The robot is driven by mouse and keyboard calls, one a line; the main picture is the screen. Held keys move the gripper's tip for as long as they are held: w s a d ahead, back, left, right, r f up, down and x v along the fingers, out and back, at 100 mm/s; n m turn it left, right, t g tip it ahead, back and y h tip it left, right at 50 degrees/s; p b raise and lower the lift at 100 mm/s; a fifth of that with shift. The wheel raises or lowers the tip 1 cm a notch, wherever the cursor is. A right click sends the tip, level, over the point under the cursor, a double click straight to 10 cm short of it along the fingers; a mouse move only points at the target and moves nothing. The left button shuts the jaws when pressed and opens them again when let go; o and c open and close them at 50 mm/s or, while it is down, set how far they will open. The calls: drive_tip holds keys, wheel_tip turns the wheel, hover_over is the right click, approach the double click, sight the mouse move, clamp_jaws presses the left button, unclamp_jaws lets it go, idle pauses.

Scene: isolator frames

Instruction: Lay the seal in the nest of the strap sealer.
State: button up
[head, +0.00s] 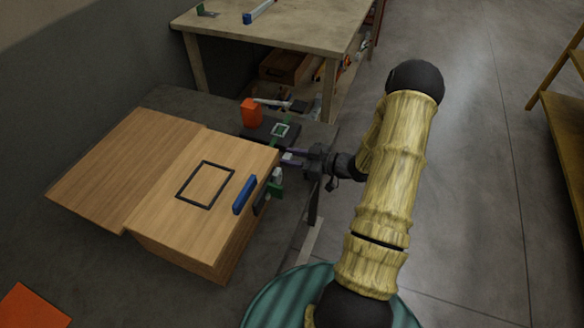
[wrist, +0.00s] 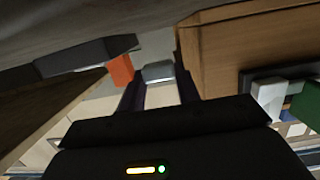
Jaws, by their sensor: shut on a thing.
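My gripper (head: 291,157) has its dark purple fingers shut on a small pale grey seal (head: 287,156), just off the right side of the wooden box. In the wrist view the seal (wrist: 158,71) shows between the fingertips. What looks like the strap sealer (head: 258,134) is a dark base behind the box, with a green piece framing a pale square (head: 281,130), perhaps the nest. The seal is apart from this square, on its near side. In the wrist view a dark block (wrist: 85,56), probably the same base, lies to the left of the seal.
The wooden box (head: 150,222) carries a black square outline and a blue bar (head: 244,194). Green and white parts (head: 275,186) stick out from its right side, close to my gripper. An orange block (head: 250,113) stands behind the base. A workbench (head: 285,30) stands farther back.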

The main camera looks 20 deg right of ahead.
sight(292, 171)
drive_tip(key=shift+f, duration=0.2)
drive_tip(key=shift+f+b, duration=0.3)
drive_tip(key=shift+f, duration=1.5)
drive_tip(key=shift+f, duration=0.15)
drive_tip(key=o, duration=1)
drive_tip(key=shift+c, duration=0.2)
